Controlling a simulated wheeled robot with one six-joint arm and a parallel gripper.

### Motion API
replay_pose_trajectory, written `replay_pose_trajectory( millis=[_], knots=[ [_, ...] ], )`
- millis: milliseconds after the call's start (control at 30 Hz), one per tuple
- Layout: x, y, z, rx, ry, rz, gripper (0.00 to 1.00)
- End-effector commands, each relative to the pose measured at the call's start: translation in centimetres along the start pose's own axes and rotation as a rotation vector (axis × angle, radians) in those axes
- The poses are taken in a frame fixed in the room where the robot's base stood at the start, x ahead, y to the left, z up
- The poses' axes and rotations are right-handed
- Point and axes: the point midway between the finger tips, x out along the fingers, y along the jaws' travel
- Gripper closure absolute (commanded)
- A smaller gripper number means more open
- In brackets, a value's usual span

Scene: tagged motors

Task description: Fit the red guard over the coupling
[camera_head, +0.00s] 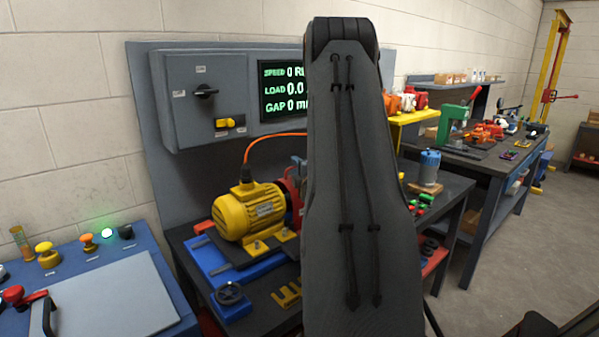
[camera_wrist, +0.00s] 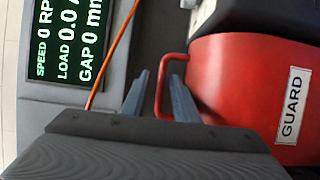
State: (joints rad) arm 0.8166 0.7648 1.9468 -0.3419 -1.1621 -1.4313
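The red guard (camera_wrist: 240,90), with a white GUARD label, fills the right of the wrist view. Its red loop handle (camera_wrist: 159,88) sticks out toward the left of that view. My gripper (camera_wrist: 158,85) has its two grey fingers apart, one on each side of the handle bar. A gap shows beside the bar, and I cannot tell contact at the tips. In the head view my arm hides my gripper. A red part (camera_head: 291,196) shows at the end of the yellow motor (camera_head: 250,210), mostly behind my arm. The coupling is not visible.
A grey panel with a control box (camera_head: 205,95) and a dark display (camera_head: 282,88) stands behind the motor. An orange cable (camera_head: 275,140) runs up from the motor. A blue canister (camera_head: 429,168) stands on the bench to the right. A blue console (camera_head: 115,295) is at the left.

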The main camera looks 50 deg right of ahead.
Motion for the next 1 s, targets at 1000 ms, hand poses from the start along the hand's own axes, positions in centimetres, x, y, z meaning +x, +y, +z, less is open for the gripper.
replay_pose_trajectory(
  millis=[1000],
  knots=[
    [-12.0, 0.1, 0.0, 0.0, 0.0, 0.0, 0.73]
  ],
)
